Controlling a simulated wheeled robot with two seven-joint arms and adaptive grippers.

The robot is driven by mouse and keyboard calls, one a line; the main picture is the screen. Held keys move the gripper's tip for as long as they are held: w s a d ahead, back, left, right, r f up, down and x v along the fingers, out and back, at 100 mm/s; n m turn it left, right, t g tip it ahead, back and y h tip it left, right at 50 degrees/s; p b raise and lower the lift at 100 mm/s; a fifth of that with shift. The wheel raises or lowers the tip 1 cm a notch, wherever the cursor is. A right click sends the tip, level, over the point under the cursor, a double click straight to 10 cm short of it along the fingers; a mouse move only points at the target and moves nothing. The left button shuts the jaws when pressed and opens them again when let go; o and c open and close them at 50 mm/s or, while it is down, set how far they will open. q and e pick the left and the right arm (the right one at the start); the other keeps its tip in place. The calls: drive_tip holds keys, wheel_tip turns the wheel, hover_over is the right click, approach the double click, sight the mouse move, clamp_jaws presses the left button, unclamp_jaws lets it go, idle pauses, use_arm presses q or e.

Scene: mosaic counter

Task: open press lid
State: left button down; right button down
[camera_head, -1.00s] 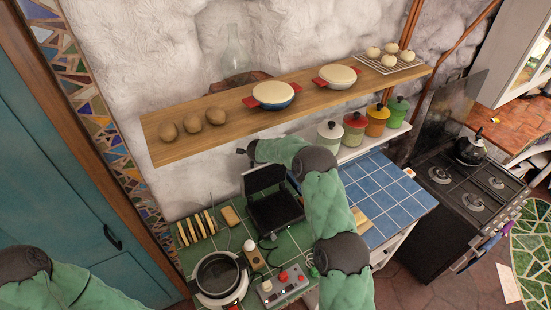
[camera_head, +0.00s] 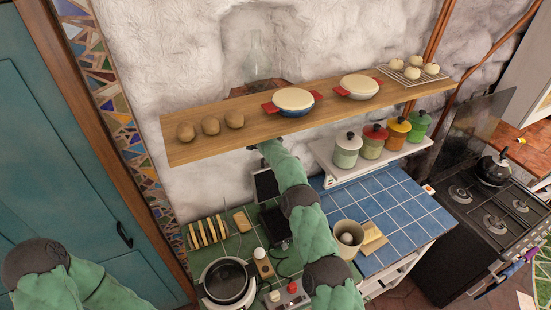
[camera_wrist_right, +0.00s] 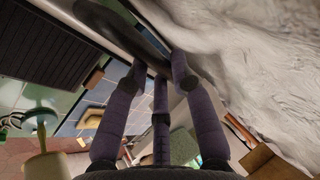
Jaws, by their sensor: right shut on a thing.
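The black press stands on the green-tiled counter, with its lid (camera_head: 266,187) raised roughly upright and its base (camera_head: 275,224) partly covered by my right arm. In the right wrist view the lid's ridged dark plate (camera_wrist_right: 45,45) fills the upper left. My right gripper (camera_wrist_right: 160,68) is shut on the dark edge of the lid, close to the pale rough wall. In the head view the right gripper is mostly hidden by the shelf and my arm. My left arm shows at the lower left, but its gripper is out of view.
A wooden shelf (camera_head: 240,127) with pots and potatoes overhangs the press. A cream crock (camera_head: 347,238) stands right of my arm. A toast rack (camera_head: 207,232), round cooker (camera_head: 228,282) and control box (camera_head: 288,298) crowd the counter. Blue tiles (camera_head: 400,208) farther right are mostly clear.

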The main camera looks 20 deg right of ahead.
drive_tip(key=shift+w+d+r, duration=0.15)
drive_tip(key=shift+r, duration=0.25)
drive_tip(key=shift+w+d+r, duration=0.1)
drive_tip(key=shift+w+r, duration=0.05)
drive_tip(key=shift+r, duration=0.2)
drive_tip(key=c, duration=1)
unclamp_jaws()
drive_tip(key=shift+c, duration=0.2)
drive_tip(key=shift+f, duration=0.1)
drive_tip(key=shift+s+a+f, duration=0.1)
drive_tip(key=shift+a+f, duration=0.15)
drive_tip(key=shift+f, duration=0.1)
